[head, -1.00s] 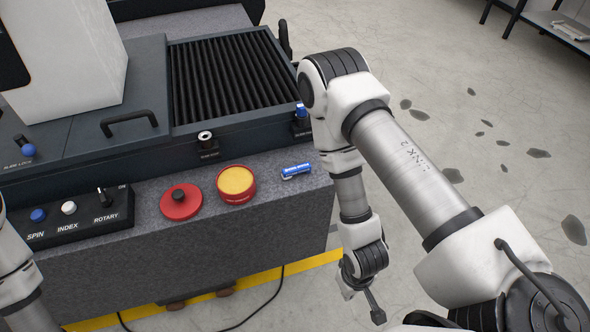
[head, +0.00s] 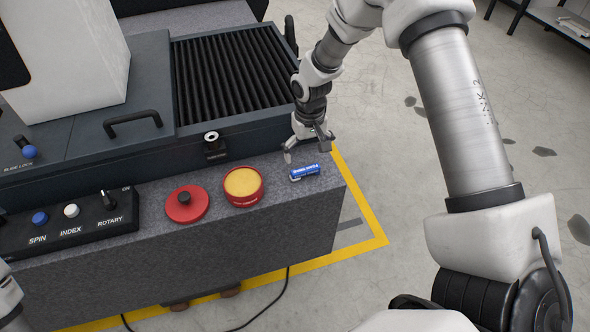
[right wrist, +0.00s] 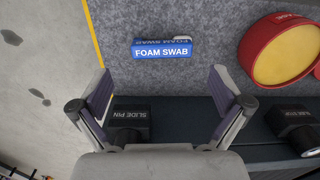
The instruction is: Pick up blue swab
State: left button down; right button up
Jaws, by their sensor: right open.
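The blue swab (head: 305,172) is a small blue block lying on the grey granite ledge near its right end. In the right wrist view the swab (right wrist: 162,49) shows its white label "FOAM SWAB", lying ahead of the fingertips and roughly centred between them. My right gripper (head: 306,150) is open and empty, just behind and above the swab, apart from it. Its two fingers (right wrist: 164,84) are spread wide in the right wrist view. Of my left arm only a part shows at the left edge; its gripper is not in view.
A round red tin with a yellow top (head: 243,187) and a red disc with a black knob (head: 187,204) stand left of the swab. A switch box (head: 70,220) is further left. The slide pin (right wrist: 128,122) and the machine body lie close under the gripper. The ledge ends just right of the swab.

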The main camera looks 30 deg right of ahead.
aim_at(305, 169)
jog(key=shift+s+f, duration=0.1)
jog(key=f, duration=0.7)
jog(key=shift+w+a+f, duration=0.1)
jog(key=shift+w, duration=0.3)
jog(key=c, duration=0.6)
